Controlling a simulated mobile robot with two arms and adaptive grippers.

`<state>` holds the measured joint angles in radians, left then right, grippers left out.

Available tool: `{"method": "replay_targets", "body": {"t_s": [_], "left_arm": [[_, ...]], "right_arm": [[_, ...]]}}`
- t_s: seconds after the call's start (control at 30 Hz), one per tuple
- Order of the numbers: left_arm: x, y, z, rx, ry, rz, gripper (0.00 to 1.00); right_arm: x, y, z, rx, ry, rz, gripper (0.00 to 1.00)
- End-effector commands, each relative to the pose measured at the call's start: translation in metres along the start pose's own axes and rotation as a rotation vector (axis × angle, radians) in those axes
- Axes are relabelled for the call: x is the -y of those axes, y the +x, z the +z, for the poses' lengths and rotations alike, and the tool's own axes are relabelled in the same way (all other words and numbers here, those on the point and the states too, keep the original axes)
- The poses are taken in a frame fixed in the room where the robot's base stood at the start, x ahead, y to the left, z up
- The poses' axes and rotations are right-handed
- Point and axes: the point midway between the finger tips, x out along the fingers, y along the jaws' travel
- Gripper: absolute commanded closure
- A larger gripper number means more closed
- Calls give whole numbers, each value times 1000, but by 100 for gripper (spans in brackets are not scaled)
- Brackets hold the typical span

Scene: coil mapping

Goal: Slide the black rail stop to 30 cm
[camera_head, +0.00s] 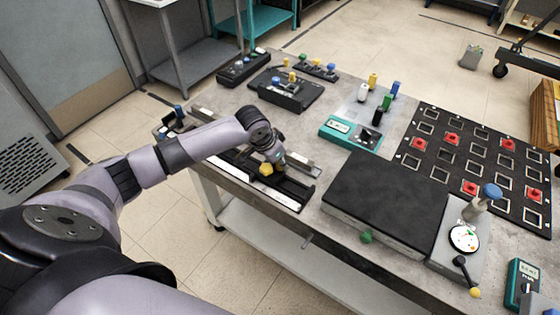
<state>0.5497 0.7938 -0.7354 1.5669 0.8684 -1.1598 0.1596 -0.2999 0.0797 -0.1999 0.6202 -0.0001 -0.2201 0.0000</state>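The black rail (296,190) lies along the near left edge of the grey table, with a light strip (303,167) beside it. My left gripper (271,160) reaches down over the middle of the rail. A yellow piece (266,169) shows right at its fingers, on or just above the rail. The black rail stop cannot be made out apart from the rail and my gripper. The fingers are too small and dark to tell whether they are open or shut. Scale marks cannot be read. My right gripper is not in view.
A large black flat slab (385,195) lies right of the rail. Behind are a teal device (350,135) and black boxes with coloured knobs (289,92). A black board with square frames and red blocks (475,150) lies at the right. Bare tabletop (226,101) shows behind my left forearm.

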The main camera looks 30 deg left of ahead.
Motion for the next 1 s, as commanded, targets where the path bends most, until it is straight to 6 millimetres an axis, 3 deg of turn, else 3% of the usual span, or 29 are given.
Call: {"method": "replay_targets", "body": {"t_s": [0.17,0.5,0.9,0.93,1.0], "left_arm": [[14,-3,2,1,-5,-4,100],[88,-9,21,1,-5,-4,100],[98,-10,23,-2,-1,0,100],[98,-10,23,-2,-1,0,79],[97,-10,23,-2,-1,0,74]], "right_arm": [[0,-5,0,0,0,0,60],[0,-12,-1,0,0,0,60],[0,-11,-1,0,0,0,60],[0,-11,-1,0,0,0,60],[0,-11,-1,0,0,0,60]]}}
